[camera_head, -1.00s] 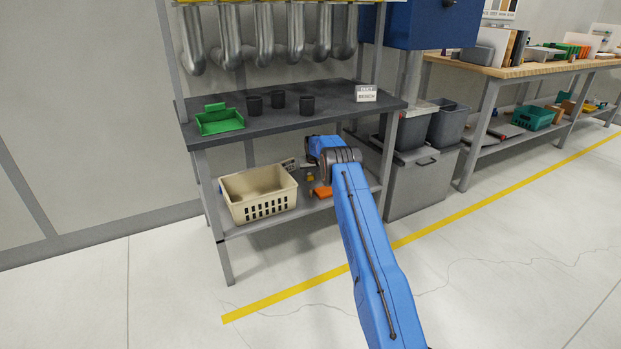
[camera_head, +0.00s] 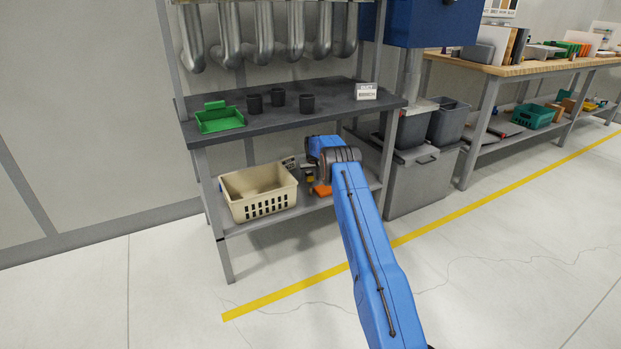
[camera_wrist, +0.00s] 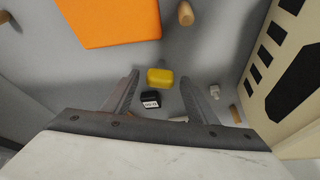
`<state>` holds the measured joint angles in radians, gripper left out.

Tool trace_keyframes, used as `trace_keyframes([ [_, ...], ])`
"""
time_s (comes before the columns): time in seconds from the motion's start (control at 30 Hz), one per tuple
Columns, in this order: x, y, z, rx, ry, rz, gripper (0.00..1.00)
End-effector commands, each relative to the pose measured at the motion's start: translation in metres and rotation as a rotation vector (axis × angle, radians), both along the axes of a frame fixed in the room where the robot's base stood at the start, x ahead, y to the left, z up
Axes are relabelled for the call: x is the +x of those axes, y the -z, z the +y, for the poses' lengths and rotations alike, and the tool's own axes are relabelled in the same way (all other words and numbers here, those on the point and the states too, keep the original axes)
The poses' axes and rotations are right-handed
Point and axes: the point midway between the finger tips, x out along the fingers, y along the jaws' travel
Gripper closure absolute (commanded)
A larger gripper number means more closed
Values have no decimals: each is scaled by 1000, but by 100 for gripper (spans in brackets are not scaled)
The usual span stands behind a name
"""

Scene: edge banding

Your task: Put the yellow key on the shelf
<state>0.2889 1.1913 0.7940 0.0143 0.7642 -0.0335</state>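The yellow key appears as a small yellow block (camera_wrist: 160,77) on the grey lower shelf (camera_wrist: 205,58) in the wrist view. A small black piece with a white label (camera_wrist: 151,99) lies against or close to it; I cannot tell if they are joined. My gripper (camera_wrist: 159,80) is open, with one finger on each side of the yellow block and gaps at both sides. Nothing is held. In the head view my arm reaches into the lower shelf (camera_head: 235,229), and a bit of yellow (camera_head: 309,178) shows under the gripper, which is mostly hidden.
A beige basket (camera_head: 262,207) stands left of my gripper in the head view. An orange object (camera_head: 321,190) lies close by. The dark upper shelf (camera_head: 335,103) is over my gripper and carries a green tray (camera_head: 220,122), black cups and a small sign (camera_head: 366,91).

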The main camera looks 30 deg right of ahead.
Motion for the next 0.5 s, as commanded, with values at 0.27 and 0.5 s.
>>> trace_keyframes([
  [0.27, 0, -9, 0, -1, 0, -2, 47],
  [0.5, -10, -40, 3, 0, 0, -1, 47],
])
